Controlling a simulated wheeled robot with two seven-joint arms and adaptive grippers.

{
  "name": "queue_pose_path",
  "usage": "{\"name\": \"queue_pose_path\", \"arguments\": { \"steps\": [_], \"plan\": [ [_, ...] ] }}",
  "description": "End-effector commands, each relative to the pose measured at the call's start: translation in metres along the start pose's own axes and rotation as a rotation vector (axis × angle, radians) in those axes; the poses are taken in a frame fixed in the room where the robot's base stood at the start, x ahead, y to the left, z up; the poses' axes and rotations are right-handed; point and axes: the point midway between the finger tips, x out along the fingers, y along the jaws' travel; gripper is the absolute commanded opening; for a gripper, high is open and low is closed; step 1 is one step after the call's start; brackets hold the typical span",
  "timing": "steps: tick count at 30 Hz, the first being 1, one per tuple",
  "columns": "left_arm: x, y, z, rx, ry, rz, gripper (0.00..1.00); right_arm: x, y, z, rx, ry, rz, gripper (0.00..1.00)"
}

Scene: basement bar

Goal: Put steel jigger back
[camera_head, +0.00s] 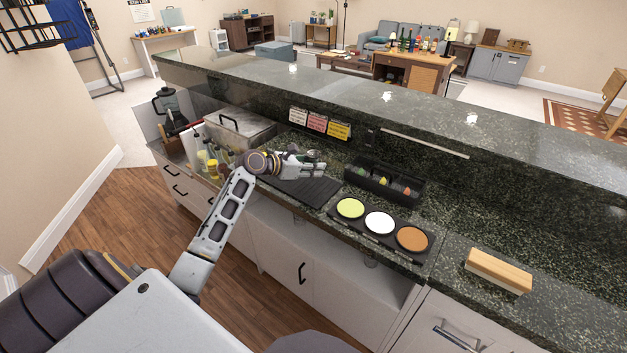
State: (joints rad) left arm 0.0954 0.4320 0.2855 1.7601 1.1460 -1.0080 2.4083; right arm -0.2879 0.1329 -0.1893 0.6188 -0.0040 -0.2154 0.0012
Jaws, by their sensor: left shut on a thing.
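My left gripper (308,166) reaches in from the left over the lower counter. It is shut on a small silvery thing at its tips, which looks like the steel jigger (314,155); the fingers hide part of it. The gripper is above a black bar mat (318,194), near the mat's far edge. Whether the jigger touches anything below cannot be told at this size. My right gripper is not in view.
Right of the mat are a black caddy (384,184) with compartments, a black tray (369,229) with three coloured rounds and a wooden-topped block (498,270). Bottles (212,165) and a steel bin (240,131) stand left. A raised granite ledge (420,107) runs behind.

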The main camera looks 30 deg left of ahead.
Motion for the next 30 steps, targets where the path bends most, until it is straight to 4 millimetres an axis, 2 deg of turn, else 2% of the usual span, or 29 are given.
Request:
{"name": "queue_pose_path", "arguments": {
  "steps": [11, 24, 30],
  "plan": [
    [0.001, 0.0, -0.002, 0.0, 0.0, 0.0, 0.04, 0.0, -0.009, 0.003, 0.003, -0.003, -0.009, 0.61],
    [0.018, 0.0, -0.043, -0.001, 0.001, 0.0, 0.04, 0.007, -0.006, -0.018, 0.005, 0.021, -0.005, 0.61],
    [0.019, 0.0, -0.047, 0.001, 0.0, 0.001, 0.04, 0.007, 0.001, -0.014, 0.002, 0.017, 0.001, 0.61]
  ]
}}
